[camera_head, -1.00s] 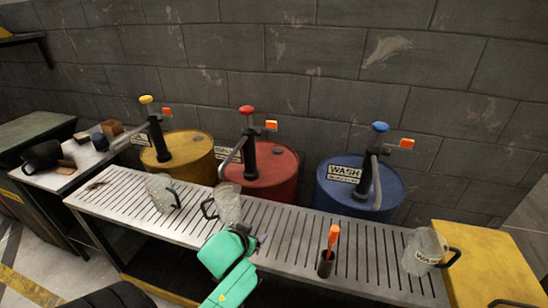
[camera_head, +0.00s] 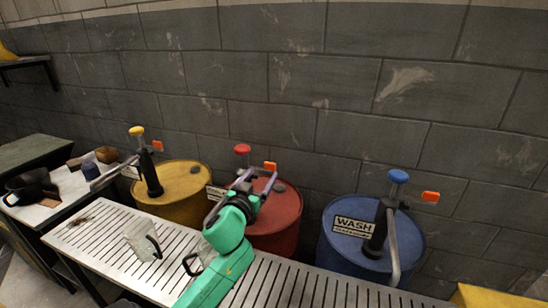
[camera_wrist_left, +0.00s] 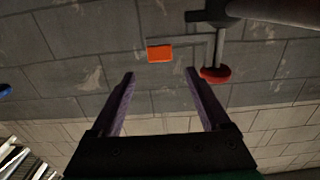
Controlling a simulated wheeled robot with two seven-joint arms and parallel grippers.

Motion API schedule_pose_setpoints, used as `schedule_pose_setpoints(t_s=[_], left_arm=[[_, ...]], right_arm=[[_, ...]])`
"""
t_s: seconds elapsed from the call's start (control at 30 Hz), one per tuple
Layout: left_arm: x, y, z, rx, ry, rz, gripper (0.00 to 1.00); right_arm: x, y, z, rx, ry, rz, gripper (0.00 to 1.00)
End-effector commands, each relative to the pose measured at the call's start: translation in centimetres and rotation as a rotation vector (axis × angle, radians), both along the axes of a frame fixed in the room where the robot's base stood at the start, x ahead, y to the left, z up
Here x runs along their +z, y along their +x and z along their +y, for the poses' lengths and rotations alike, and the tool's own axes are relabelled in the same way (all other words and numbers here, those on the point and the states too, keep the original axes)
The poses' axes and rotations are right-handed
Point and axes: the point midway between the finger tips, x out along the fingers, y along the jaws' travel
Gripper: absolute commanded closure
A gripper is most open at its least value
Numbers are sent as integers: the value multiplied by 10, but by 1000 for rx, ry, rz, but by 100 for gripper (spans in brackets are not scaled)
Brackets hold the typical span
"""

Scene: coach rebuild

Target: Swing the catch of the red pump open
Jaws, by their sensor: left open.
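The red pump stands on the red drum (camera_head: 284,212), with its red knob (camera_head: 242,149) on top and an orange catch tab (camera_head: 270,166) to the right. My left gripper (camera_head: 257,178) is open in front of the pump head, hiding most of the pump's body. In the left wrist view, which looks upside down, the orange tab (camera_wrist_left: 160,53) lies beyond and between my open, empty fingers (camera_wrist_left: 160,74). The red knob (camera_wrist_left: 216,74) is just beyond the right finger. No contact shows. My right gripper is not in view.
A yellow drum (camera_head: 182,190) and a blue drum (camera_head: 340,252), each with a pump, stand either side. The slatted bench (camera_head: 92,236) in front carries a clear jug (camera_head: 141,238) and another partly hidden by my arm. A block wall (camera_head: 330,90) stands close behind.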

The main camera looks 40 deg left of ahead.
Motion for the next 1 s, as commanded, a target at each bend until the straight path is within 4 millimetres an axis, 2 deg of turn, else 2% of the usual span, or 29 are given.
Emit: schedule_pose_setpoints(t_s=[0.07, 0.13, 0.33, 0.5, 0.73, 0.77, 0.8, 0.93, 0.97, 1.0], left_arm=[[4, 21, 8, 1, 4, -2, 20], [3, 39, 14, 1, 2, 0, 20], [2, 83, 29, 1, -1, -1, 20], [1, 98, 34, 0, -1, 2, 20], [0, 100, 35, 0, -1, 2, 20], [0, 100, 35, 0, -1, 2, 28], [0, 100, 35, 0, -1, 2, 43], [0, 99, 34, 0, -1, 2, 93], [0, 99, 34, 0, -1, 3, 100], [0, 99, 34, 0, -1, 3, 100]], right_arm=[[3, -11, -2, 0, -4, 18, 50], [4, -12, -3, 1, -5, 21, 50], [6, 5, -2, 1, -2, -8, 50], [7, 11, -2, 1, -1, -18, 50], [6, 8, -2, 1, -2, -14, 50], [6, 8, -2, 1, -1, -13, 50], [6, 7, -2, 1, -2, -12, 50], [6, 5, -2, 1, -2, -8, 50], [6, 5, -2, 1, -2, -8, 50], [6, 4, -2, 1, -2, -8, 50]])
